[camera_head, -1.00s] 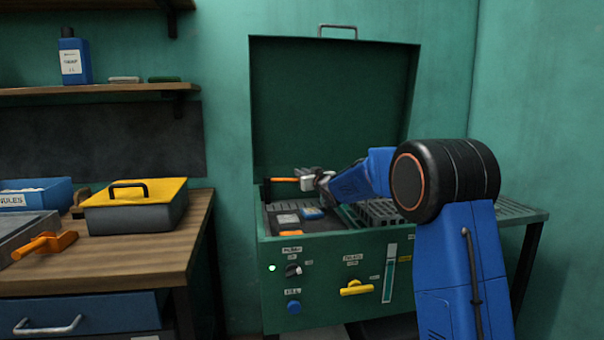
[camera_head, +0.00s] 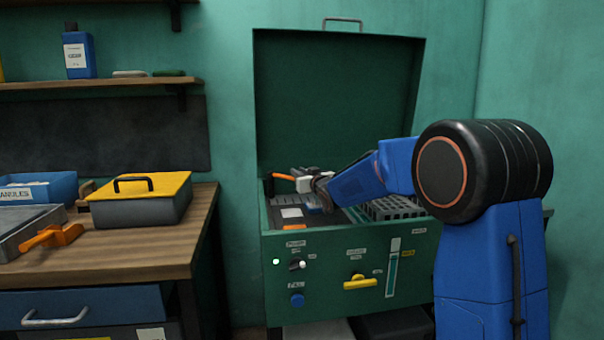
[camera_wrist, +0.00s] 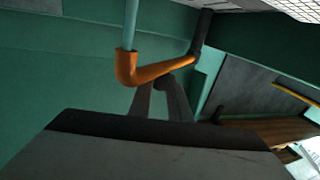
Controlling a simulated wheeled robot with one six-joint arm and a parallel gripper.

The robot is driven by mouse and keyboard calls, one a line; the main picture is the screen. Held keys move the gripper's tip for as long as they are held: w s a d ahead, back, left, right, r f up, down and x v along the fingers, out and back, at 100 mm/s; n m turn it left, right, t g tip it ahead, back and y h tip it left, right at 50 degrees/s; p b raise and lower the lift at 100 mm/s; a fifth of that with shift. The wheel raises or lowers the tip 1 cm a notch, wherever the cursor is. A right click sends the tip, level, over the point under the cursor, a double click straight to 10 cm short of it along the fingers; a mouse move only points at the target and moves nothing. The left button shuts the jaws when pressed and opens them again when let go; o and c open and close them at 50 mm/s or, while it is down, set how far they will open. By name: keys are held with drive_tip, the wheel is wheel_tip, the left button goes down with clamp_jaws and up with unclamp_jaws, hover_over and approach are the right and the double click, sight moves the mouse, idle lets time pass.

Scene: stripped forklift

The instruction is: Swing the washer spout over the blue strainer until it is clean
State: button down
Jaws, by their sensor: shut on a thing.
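The green parts washer stands open with its lid up. Its orange spout (camera_head: 284,177) reaches from the left side over the tub. My gripper (camera_head: 309,181) is shut on the spout; the wrist view shows the fingers (camera_wrist: 163,92) against the orange tube (camera_wrist: 150,72) beside its bent end. A pale blue column (camera_wrist: 131,25) runs from that bend, which looks like a stream of liquid. A blue piece (camera_head: 313,209), probably the strainer, lies in the tub just under my gripper and is partly hidden. I cannot tell how dirty it is.
A grey rack (camera_head: 392,207) fills the tub's right side. The washer front has a yellow handle (camera_head: 360,282) and a blue button (camera_head: 297,300). A wooden bench (camera_head: 150,247) with a yellow-lidded box (camera_head: 140,206) stands at left. The raised lid (camera_head: 335,100) bounds the back.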

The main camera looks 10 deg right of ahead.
drive_tip(key=shift+a, duration=0.15)
drive_tip(key=c, duration=1.7)
unclamp_jaws()
drive_tip(key=shift+o, duration=0.2)
drive_tip(key=shift+s, duration=0.15)
drive_tip(key=v, duration=1.1)
drive_tip(key=shift+s, duration=0.4)
